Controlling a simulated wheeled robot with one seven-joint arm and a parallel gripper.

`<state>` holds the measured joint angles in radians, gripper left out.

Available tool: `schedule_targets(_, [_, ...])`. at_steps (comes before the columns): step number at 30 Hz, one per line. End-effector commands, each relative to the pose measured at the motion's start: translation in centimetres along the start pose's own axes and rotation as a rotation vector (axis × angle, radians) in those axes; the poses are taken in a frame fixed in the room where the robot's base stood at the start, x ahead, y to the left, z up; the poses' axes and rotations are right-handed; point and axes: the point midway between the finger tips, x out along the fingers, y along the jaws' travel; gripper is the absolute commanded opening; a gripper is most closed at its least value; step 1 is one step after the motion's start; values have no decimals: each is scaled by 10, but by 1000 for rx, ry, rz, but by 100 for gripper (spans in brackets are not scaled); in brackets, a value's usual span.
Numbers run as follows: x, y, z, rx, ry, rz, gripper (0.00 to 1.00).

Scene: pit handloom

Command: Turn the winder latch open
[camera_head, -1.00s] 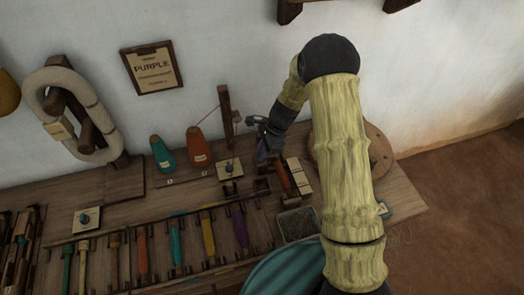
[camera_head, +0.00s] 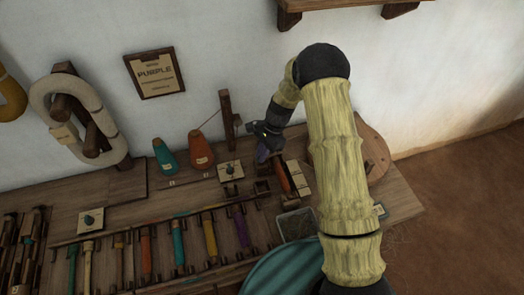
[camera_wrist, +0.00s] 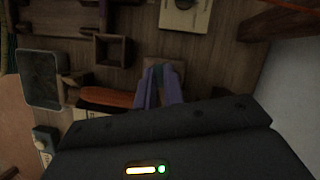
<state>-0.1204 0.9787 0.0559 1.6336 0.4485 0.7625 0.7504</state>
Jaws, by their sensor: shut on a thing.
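My gripper (camera_head: 262,153) is low over the right part of the bench, by the upright wooden post of the winder (camera_head: 227,115). In the wrist view its two bluish-purple fingers (camera_wrist: 160,72) slope together toward their tips. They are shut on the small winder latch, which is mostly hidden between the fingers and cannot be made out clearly. A brown block (camera_wrist: 172,63) shows just beyond the fingertips. An orange wound piece (camera_head: 281,178) lies beside the gripper; it also shows in the wrist view (camera_wrist: 108,97), left of the fingers.
Teal (camera_head: 164,157) and orange (camera_head: 200,150) cones stand left of the post. A pale square plate with a knob (camera_head: 231,171) lies in front. A rack of coloured bobbins (camera_head: 207,237) fills the front, and a dark tray (camera_head: 296,224) sits at right. A framed PURPLE sign (camera_head: 154,73) hangs behind.

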Motion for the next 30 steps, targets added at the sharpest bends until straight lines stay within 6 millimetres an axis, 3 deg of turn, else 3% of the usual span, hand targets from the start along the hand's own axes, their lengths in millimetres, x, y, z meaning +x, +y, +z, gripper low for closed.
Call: schedule_targets(30, [0, -6, 3, -887, 3, 366, 0])
